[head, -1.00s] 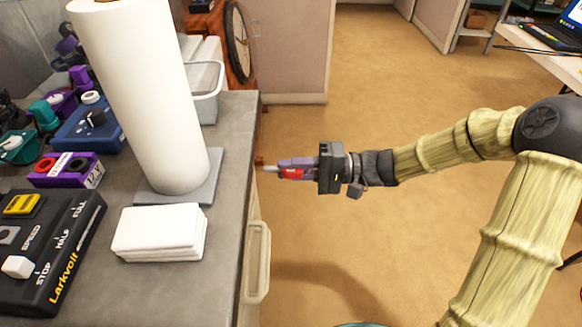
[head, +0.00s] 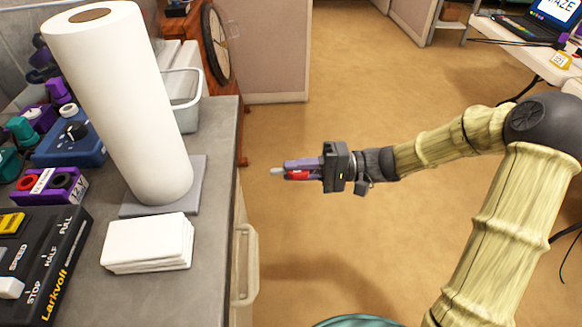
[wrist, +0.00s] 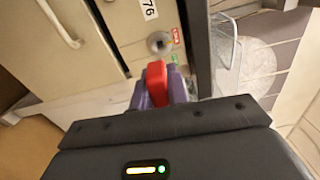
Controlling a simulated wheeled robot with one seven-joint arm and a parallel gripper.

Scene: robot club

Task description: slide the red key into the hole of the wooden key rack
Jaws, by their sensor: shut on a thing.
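My gripper (head: 304,167) is shut on the red key (head: 298,176), in mid-air to the right of the counter's edge. The key's pale tip (head: 277,171) points left, toward the counter side. In the wrist view, the red key (wrist: 156,82) is between the purple fingers of my gripper (wrist: 159,91). Beyond it is a round metal lock (wrist: 159,43) with a dark hole, on a pale cabinet front, with a red and a green label beside it. The key appears apart from the lock. I see no wooden key rack in either view.
The grey counter (head: 205,260) holds a paper towel roll (head: 125,110), a stack of white napkins (head: 148,243) and a black control box (head: 45,262). A pale handle (head: 246,265) sticks out from the cabinet below. The floor (head: 340,260) around my arm is clear.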

